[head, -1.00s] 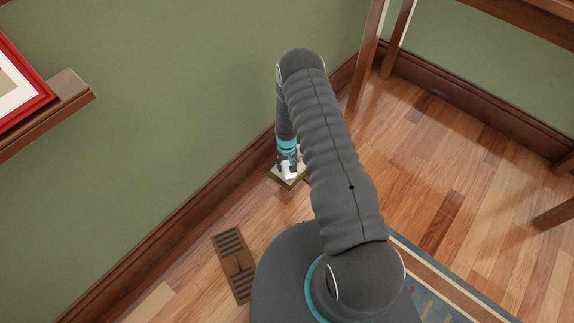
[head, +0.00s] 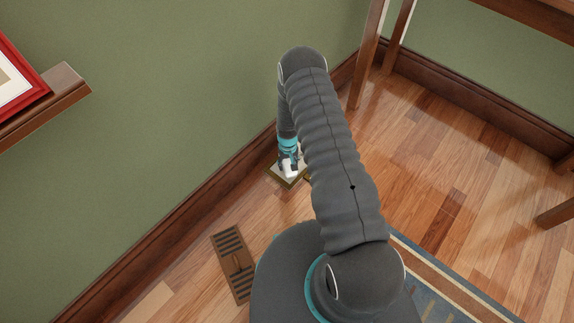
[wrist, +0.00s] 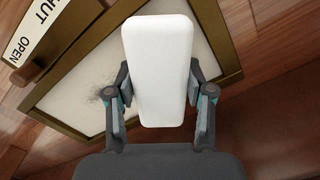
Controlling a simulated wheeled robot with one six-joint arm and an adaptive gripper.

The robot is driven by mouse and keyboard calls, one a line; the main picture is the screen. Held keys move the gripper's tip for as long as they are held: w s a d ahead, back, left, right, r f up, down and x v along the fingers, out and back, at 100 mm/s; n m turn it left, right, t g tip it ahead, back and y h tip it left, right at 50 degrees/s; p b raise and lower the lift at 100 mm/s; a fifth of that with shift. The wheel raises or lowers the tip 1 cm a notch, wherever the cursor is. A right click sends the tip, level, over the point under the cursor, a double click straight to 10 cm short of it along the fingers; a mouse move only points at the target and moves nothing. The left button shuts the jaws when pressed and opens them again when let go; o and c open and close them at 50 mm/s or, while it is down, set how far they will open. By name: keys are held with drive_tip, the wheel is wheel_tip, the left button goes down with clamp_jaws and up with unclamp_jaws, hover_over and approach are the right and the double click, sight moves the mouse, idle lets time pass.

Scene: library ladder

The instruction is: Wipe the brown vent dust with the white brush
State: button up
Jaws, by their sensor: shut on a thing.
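My gripper (wrist: 160,82) is shut on the white brush (wrist: 158,48), a pale block with rounded corners that shows between the two fingers in the wrist view. Below it lies a pale panel in a brown frame (wrist: 73,133). A dark, speckled smudge of dust (wrist: 101,95) shows on the panel just left of the left finger. The brush hides part of the panel, and I cannot tell whether it touches it. In the head view my gripper (head: 288,158) is low over the framed panel (head: 272,174), near the wall, partly hidden by my arm.
A plate marked SHUT and OPEN (wrist: 38,30) with a brown knob is beside the panel. A brown slatted grille (head: 233,263) lies on the floor nearer me. A baseboard (head: 180,233) runs along the wall. A wooden table leg (head: 369,55) stands at the right.

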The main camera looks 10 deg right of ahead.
drive_tip(key=shift+w+d+b, duration=0.85)
drive_tip(key=shift+w+d, duration=0.1)
drive_tip(key=shift+d, duration=0.25)
drive_tip(key=shift+w+d+f+b, duration=0.15)
drive_tip(key=shift+w+d+b, duration=0.65)
drive_tip(key=shift+d+b, duration=0.35)
drive_tip(key=shift+w+d+b, duration=0.65)
drive_tip(key=shift+d+b, duration=0.1)
drive_tip(key=shift+d, duration=0.1)
drive_tip(key=shift+w+d+b, duration=0.6)
drive_tip(key=shift+d+b, duration=0.1)
drive_tip(key=shift+d, duration=0.15)
drive_tip(key=shift+w+d+b, duration=0.45)
drive_tip(key=shift+d+b, duration=0.2)
drive_tip(key=shift+w+d+b, duration=0.45)
drive_tip(key=shift+d+b, duration=0.15)
drive_tip(key=shift+w+d, duration=0.1)
drive_tip(key=shift+d, duration=0.05)
drive_tip(key=shift+r, duration=0.2)
drive_tip(key=shift+s+a+f+p, duration=0.1)
drive_tip(key=shift+s+a+p, duration=0.1)
drive_tip(key=shift+s+a, duration=1.45)
drive_tip(key=shift+s+a+r+p, duration=0.1)
drive_tip(key=shift+s+a+p, duration=0.15)
drive_tip(key=shift+s+a, duration=1.45)
drive_tip(key=shift+s+a+f+p, duration=0.15)
drive_tip(key=shift+s+a, duration=0.75)
drive_tip(key=shift+a, duration=1.5)
